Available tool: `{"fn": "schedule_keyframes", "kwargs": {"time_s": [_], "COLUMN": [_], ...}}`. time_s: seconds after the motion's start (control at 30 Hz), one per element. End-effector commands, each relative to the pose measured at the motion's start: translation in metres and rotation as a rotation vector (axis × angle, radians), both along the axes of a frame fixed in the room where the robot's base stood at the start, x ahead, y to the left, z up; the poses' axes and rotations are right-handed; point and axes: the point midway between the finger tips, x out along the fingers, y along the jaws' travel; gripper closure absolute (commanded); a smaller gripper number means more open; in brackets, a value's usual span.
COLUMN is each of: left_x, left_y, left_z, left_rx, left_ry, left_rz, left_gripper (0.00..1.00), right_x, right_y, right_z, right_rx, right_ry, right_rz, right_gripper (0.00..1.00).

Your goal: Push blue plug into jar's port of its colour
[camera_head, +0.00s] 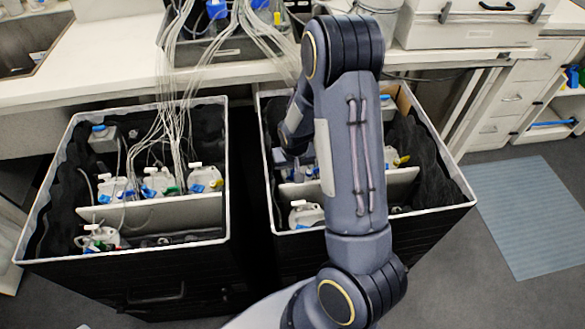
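My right arm rises through the middle of the view and bends down into the right black box (440,208). My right gripper (290,160) is at the arm's far end, inside that box near its left wall. It is small and dark there, so I cannot tell whether it is open or holds anything. A white jar (305,214) with small blue parts stands in the box's front compartment. Another jar (393,159) shows partly behind my arm. I cannot make out the blue plug or a matching port. My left gripper is not in view.
The left black box (133,297) holds several white jars (205,179) with coloured caps, a divider and many thin tubes running up to the bench (110,62). Blue-capped bottles (217,12) stand in the bench basin. A blue-grey mat (535,210) lies on clear floor at right.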

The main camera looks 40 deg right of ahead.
Motion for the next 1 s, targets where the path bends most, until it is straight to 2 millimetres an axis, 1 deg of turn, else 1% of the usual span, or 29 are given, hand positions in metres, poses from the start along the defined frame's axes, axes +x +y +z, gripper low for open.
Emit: {"fn": "schedule_keyframes", "kwargs": {"time_s": [0.43,1.0], "left_x": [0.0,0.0], "left_y": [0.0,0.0], "left_z": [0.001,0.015], "left_rx": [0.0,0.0], "left_ry": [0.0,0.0], "left_rz": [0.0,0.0], "left_gripper": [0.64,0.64], "right_x": [0.0,0.0], "right_y": [0.0,0.0], "right_z": [0.002,0.021], "right_rx": [0.0,0.0], "right_ry": [0.0,0.0], "right_rz": [0.0,0.0], "right_gripper": [1.0,1.0]}}
